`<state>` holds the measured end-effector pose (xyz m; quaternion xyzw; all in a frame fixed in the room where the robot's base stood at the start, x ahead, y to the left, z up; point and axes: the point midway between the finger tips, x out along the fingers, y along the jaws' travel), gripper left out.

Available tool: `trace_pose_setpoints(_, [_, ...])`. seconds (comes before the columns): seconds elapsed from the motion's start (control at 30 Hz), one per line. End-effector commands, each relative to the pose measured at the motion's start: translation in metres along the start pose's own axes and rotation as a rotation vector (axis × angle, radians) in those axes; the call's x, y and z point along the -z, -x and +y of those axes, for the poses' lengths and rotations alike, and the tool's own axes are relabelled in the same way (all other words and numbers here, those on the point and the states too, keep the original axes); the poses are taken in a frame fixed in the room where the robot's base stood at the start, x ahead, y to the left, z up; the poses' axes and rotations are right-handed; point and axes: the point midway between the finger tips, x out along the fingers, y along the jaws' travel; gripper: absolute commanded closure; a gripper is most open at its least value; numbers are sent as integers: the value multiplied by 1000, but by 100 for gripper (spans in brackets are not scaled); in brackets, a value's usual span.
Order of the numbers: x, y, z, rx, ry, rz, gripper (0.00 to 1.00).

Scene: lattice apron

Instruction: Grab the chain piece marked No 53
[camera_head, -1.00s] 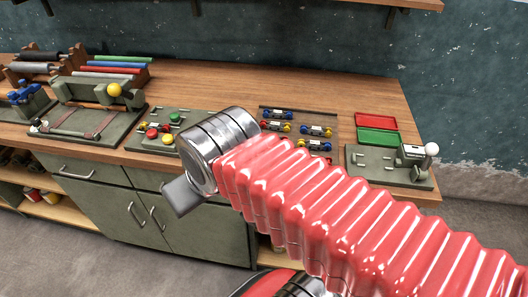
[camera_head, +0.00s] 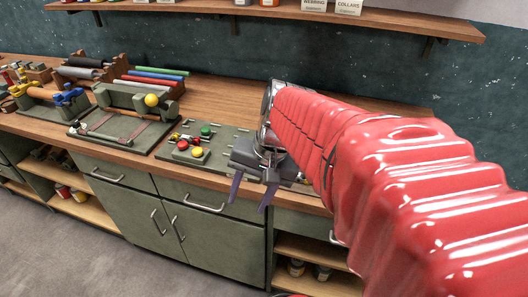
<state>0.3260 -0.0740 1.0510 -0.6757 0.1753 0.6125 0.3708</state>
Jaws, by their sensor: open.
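My gripper (camera_head: 251,193) hangs in front of the bench's front edge, its two purple fingers apart and pointing down, with nothing between them. My red ribbed arm (camera_head: 390,180) reaches in from the right and covers much of the bench's right half. No piece marked No 53 can be made out now. The small labelled pieces with coloured ends, seen earlier on a dark tray, are hidden behind my arm.
The wooden bench (camera_head: 225,95) holds a green-grey plate (camera_head: 228,135) with red, yellow and green knobs. Left of it stand a fixture with a yellow ball (camera_head: 152,99) and a rack of coloured rods. A shelf (camera_head: 200,7) runs above. Cabinet doors (camera_head: 215,240) are below.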

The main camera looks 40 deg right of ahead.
Motion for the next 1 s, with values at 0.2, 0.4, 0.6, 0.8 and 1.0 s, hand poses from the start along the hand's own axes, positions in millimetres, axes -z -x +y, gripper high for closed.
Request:
trace_pose_setpoints(0.2, [36, -4, 23, 77, -326, -127, 55])
trace_pose_setpoints(0.4, [71, -5, 48, 173, -606, -235, 55])
trace_pose_setpoints(0.6, [107, -3, 82, 293, -876, -341, 55])
trace_pose_setpoints(0.8, [142, 1, 128, 439, -1130, -442, 55])
trace_pose_setpoints(1.0, [172, 7, 185, 611, -1358, -541, 55])
